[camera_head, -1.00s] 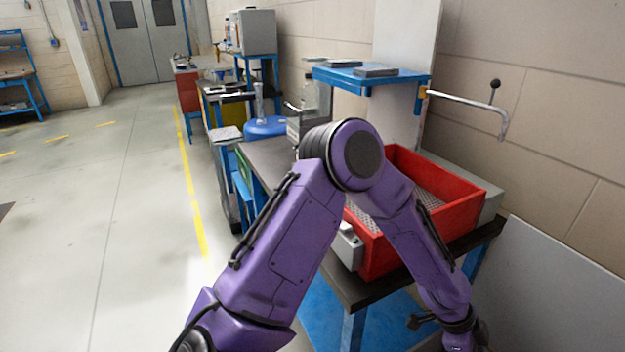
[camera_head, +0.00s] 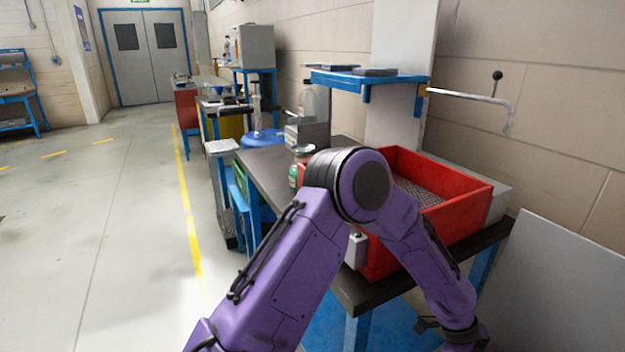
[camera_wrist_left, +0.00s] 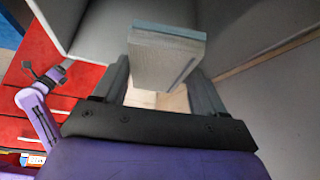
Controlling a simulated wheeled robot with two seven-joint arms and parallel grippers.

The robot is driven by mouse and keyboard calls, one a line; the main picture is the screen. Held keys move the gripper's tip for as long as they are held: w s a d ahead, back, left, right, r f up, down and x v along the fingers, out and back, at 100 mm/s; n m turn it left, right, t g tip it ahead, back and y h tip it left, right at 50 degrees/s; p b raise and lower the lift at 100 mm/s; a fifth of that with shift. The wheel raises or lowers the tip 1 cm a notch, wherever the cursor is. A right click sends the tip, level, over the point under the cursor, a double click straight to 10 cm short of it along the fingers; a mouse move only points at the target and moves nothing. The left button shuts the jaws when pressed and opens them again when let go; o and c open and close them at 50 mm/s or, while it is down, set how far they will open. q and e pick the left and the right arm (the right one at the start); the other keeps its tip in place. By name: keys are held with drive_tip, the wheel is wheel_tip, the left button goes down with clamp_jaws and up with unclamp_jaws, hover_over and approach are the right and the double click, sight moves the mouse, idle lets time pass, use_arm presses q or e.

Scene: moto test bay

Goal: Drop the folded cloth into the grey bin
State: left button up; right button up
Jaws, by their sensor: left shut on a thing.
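In the left wrist view my left gripper (camera_wrist_left: 162,78) is shut on a pale grey-blue, block-like folded cloth (camera_wrist_left: 166,62). The cloth sticks out past the fingertips. Grey flat panels (camera_wrist_left: 107,24) surround it; they may be walls of the grey bin, but I cannot tell.
A red tray (camera_head: 437,228) with a mesh floor sits on the dark bench (camera_head: 268,166), behind my arm. A blue shelf (camera_head: 366,79) and a metal lever (camera_head: 470,96) are above it. A grey panel (camera_head: 570,275) leans at right. The floor (camera_head: 110,235) at left is clear.

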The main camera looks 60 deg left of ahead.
use_arm(q)
drive_tip(key=o, duration=1.1)
wheel_tip(320, 180, up, 4)
drive_tip(key=shift+w+f, duration=0.1)
drive_tip(key=shift+f, duration=0.15)
drive_tip(key=s+d+r, duration=0.1)
drive_tip(key=s+r, duration=0.2)
drive_tip(key=s, duration=0.1)
drive_tip(key=s+d+r+p, duration=0.1)
drive_tip(key=s+r, duration=0.2)
drive_tip(key=s, duration=0.2)
drive_tip(key=s+d+r, duration=0.2)
drive_tip(key=s+r, duration=0.1)
drive_tip(key=s, duration=0.1)
drive_tip(key=shift+s+d+r, duration=0.1)
drive_tip(key=shift+s+r, duration=0.2)
